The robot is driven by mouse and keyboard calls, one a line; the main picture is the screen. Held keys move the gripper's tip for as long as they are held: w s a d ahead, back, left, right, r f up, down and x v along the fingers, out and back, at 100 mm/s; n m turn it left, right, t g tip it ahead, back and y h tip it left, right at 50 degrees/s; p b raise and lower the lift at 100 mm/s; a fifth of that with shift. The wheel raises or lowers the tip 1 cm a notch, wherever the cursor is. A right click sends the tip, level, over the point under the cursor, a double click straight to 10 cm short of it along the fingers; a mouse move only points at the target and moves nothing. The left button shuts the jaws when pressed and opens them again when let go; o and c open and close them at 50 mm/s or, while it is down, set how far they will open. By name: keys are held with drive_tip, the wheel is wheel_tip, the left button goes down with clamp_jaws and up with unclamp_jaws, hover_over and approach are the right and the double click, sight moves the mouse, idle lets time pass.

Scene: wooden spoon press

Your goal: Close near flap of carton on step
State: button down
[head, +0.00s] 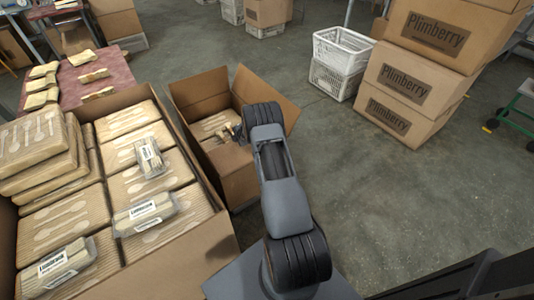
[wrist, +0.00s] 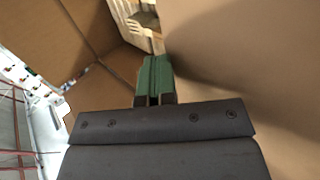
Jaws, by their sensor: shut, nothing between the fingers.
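The open carton (head: 236,180) stands in the middle of the head view, with packs of wooden cutlery (head: 214,125) inside. A far left flap (head: 199,88) and a right flap (head: 262,90) stand up and outward. My arm covers part of the carton's right and near sides, so I cannot tell how the near flap lies. My gripper (head: 238,133) is at the carton's opening. In the wrist view its green fingers (wrist: 154,78) are together and empty, close beside a broad cardboard surface (wrist: 250,70). Whether they touch it I cannot tell.
A large open carton (head: 215,252) full of cutlery packs stands close on the left. Stacked Plimberry cartons (head: 402,80) and white crates (head: 340,55) stand at the back right. A table (head: 100,65) with bundles is at the back left. The floor (head: 350,190) on the right is clear.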

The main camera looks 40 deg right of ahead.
drive_tip(key=shift+r+p, duration=1.15)
drive_tip(key=shift+r, duration=0.1)
wheel_tip(320, 180, up, 13)
drive_tip(key=p, duration=0.6)
drive_tip(key=shift+f, duration=0.2)
